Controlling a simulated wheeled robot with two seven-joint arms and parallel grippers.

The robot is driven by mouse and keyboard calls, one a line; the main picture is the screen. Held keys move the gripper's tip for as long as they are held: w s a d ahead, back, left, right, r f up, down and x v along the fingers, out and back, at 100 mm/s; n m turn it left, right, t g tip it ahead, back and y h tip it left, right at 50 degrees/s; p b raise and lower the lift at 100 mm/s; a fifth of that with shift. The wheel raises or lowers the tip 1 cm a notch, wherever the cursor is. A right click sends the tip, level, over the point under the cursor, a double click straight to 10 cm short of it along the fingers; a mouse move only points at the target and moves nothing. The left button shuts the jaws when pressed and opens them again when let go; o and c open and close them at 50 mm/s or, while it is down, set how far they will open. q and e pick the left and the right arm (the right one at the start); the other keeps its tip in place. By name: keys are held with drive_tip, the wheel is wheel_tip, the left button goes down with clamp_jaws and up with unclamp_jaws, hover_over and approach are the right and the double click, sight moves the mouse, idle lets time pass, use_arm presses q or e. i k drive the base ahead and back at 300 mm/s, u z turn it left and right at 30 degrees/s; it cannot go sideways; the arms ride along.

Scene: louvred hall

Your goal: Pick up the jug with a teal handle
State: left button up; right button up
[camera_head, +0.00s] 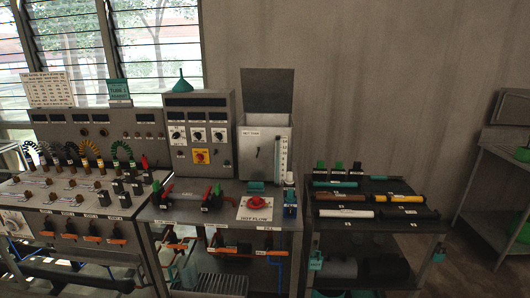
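I cannot clearly make out a jug with a teal handle. A pale, partly see-through vessel (188,270) stands low under the middle bench, beside a drip grating (222,284). It is small and dim, and I cannot tell whether it is a jug or has a teal handle. A teal funnel (182,81) sits on top of the middle grey cabinet. Neither of my grippers is in view.
The middle bench (222,216) carries valves and a red knob on a white plate (256,204). A control panel bench (60,213) stands left. A dark rack (376,223) with coloured tubes stands right. Open floor shows between it and the far-right table (503,167).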

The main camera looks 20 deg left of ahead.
sight(187, 265)
drive_tip(key=u, duration=1.5)
